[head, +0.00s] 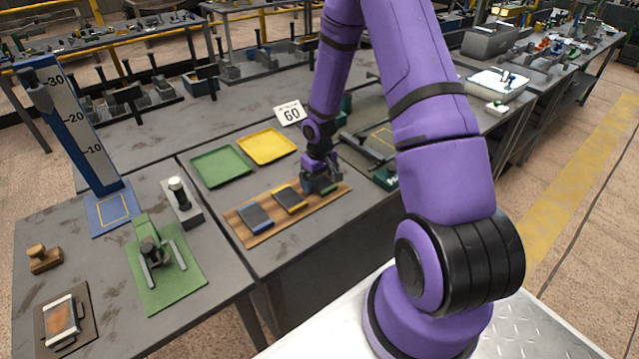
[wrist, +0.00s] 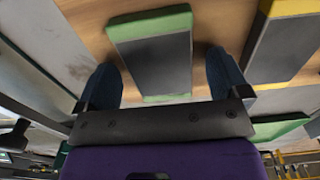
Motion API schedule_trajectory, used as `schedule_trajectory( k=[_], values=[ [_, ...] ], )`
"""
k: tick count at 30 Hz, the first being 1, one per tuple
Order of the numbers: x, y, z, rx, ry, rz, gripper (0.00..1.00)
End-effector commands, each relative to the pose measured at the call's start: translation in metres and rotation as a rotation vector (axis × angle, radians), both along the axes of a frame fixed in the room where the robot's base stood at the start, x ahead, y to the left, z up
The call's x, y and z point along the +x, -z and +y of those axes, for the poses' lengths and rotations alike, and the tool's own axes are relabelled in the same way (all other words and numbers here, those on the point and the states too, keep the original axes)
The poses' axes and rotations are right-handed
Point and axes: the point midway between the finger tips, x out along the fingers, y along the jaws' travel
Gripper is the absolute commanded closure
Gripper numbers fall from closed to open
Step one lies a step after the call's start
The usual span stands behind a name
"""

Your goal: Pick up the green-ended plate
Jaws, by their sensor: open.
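The green-ended plate (wrist: 152,58) is a grey slab with green ends. In the wrist view it lies on the wooden board (wrist: 95,15) between the two fingers of my gripper (wrist: 164,78). The fingers are open, with gaps to the plate on both sides. In the head view my gripper (head: 321,180) is low over the right end of the board (head: 273,207) and mostly hides this plate. The yellow-ended plate (head: 290,198) lies beside it, and a blue-ended plate (head: 255,216) is farther left on the board.
A green tray (head: 221,166) and a yellow tray (head: 267,146) lie behind the board. The left table holds a green fixture (head: 165,262) and a tall blue scale (head: 79,130). Bare tabletop lies in front of the board's left end.

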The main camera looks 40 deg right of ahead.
Motion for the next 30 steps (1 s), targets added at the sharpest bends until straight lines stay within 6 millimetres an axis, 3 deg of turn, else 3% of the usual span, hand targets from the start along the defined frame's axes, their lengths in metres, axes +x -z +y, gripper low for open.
schedule_trajectory(
  k=[6, 16, 30],
  values=[
    [0.000, 0.000, 0.000, 0.000, 0.000, -0.001, 0.09],
    [0.000, 0.000, 0.000, 0.000, 0.000, -0.001, 0.84],
    [0.004, -0.012, 0.007, -0.001, -0.002, -0.004, 0.85]
  ],
)
